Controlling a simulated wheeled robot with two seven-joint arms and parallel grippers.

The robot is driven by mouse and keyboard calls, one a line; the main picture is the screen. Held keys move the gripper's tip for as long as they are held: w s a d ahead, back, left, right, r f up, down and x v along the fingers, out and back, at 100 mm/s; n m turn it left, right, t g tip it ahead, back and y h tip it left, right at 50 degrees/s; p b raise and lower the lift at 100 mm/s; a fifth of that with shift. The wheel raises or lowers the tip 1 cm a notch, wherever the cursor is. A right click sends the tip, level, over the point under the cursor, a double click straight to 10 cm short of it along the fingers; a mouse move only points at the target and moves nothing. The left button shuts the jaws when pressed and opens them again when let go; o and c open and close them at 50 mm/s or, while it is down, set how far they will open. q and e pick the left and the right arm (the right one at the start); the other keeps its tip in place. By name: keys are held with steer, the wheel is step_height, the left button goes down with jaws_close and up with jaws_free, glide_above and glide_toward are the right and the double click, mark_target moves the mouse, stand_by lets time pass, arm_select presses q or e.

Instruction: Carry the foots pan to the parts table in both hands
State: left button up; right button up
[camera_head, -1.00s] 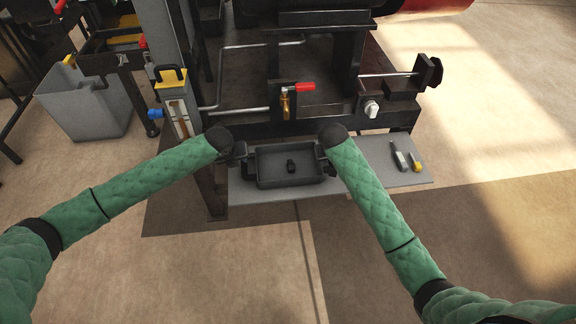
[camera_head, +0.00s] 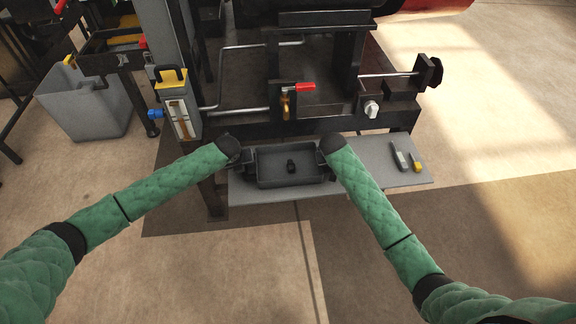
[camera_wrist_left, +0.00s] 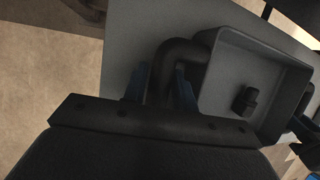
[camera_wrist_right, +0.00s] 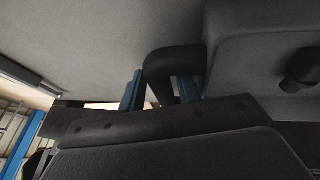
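The foots pan (camera_head: 290,181), a dark grey shallow tray with a small dark block (camera_head: 291,166) in it, sits level on a light grey table top below the press. My left gripper (camera_wrist_left: 162,88) is at the pan's left handle (camera_wrist_left: 175,50); its blue fingers stand apart on either side of the bar. My right gripper (camera_wrist_right: 162,90) is likewise at the right handle (camera_wrist_right: 170,60), with its fingers spread around it. Both look open, though the wrist housings hide the lower parts of the fingers. In the head view the arms' black cuffs hide both grippers' fingertips.
The grey table top (camera_head: 365,178) carries a grey tool (camera_head: 399,155) and a yellow-ended item (camera_head: 416,164) at right. The press frame (camera_head: 330,122) stands directly behind the pan, with a red-handled valve (camera_head: 305,87). A grey bin (camera_head: 85,105) stands at left. The front floor is clear.

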arm_select(q)
steer(key=shift+w+f, duration=0.1)
steer(key=shift+f, duration=0.05)
arm_select(e)
steer(key=shift+w+f, duration=0.1)
steer(key=shift+f, duration=0.05)
arm_select(q)
jaws_close()
arm_select(e)
jaws_close()
